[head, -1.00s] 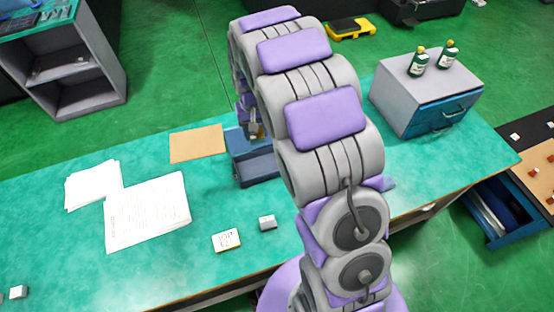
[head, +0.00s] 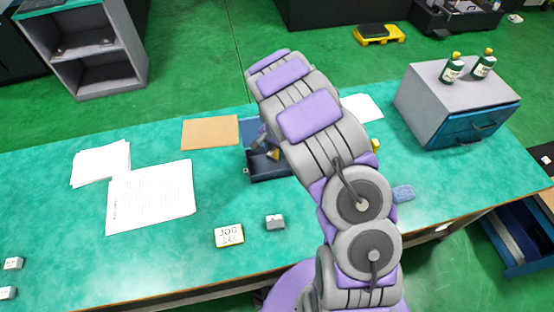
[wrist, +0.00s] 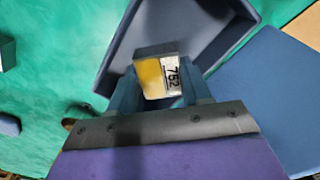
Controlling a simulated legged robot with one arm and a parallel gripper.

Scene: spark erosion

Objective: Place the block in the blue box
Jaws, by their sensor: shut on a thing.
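The blue box (head: 268,172) is an open tray on the green bench, partly hidden behind my arm in the head view. In the wrist view the box (wrist: 122,38) fills the upper middle, and its hollow shows beyond the fingers. My gripper (wrist: 160,92) is shut on a small block (wrist: 152,78) with a yellow face and a white label reading 752. The block appears in front of the box opening; its height above the floor of the box cannot be told. In the head view my gripper (head: 270,150) is small and partly hidden at the box.
A brown board (head: 210,132) lies left of the box, with white papers (head: 150,200) further left. A label block (head: 229,236) and a small grey block (head: 275,222) lie in front. A grey cabinet (head: 440,95) with two bottles stands right.

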